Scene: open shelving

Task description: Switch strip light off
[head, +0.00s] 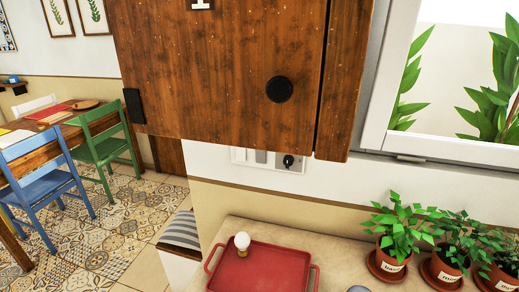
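A pale wall panel (268,158) is partly hidden below the lower edge of the wooden cabinet (215,75). It carries a grey square switch-like part (261,156) and a black round knob or socket (288,160) at its right end. I cannot tell which part belongs to the strip light. No strip light can be made out; the cabinet's underside is hidden from here. Neither of my grippers is in view.
The cabinet has a black round knob (279,89). Below, a counter (330,240) holds a red tray (262,268) with a white-topped shaker-like item (242,243). Several potted plants (391,262) stand at right under a window (440,152). Chairs (103,144) and a table stand at left.

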